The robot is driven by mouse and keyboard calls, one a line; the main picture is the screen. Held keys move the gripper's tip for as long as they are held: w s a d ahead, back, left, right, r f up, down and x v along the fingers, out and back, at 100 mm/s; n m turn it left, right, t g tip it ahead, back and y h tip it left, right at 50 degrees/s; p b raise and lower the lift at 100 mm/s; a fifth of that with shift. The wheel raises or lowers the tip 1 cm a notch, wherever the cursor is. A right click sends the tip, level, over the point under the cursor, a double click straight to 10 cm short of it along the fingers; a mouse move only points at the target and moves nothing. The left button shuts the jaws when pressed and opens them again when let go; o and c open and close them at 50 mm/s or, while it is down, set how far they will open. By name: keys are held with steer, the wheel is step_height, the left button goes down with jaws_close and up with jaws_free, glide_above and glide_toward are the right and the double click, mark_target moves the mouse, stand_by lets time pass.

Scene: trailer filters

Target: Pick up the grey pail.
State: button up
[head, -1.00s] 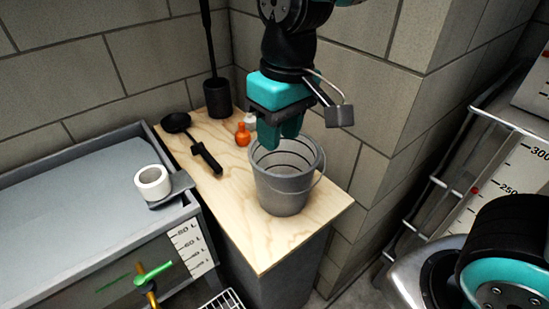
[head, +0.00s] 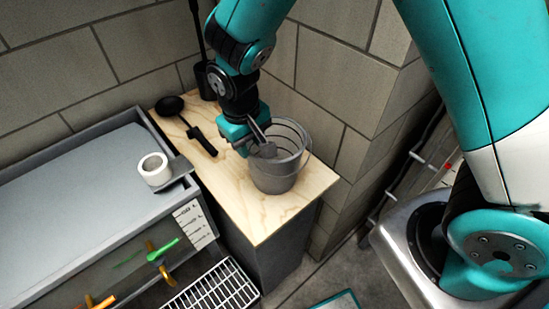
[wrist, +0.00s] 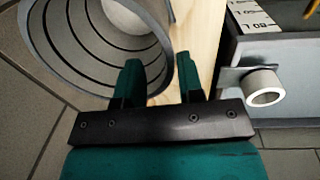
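The grey pail (head: 276,178) stands upright on the wooden top of a cabinet, with its mouth facing up. My gripper (head: 243,148) is low at the pail's left rim in the head view, where its fingertips are hard to make out. In the wrist view the pail's ringed inside (wrist: 75,45) fills the upper left. There my gripper (wrist: 160,68) is open, with one finger over the pail's mouth and the other outside it, the near rim passing between them. Whether either finger touches the wall cannot be told.
A black ladle or pan (head: 170,106) lies left of the gripper on the wooden top (head: 262,222). A white tape roll (head: 154,168) sits on a ledge of the grey sink (head: 75,200) to the left. Block walls close in behind and to the right.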

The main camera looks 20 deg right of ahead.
mark_target(253, 166)
steer(key=shift+s+d+f+p, duration=0.15)
steer(key=shift+f+p, duration=1)
steer(key=shift+f, duration=1.5)
jaws_close()
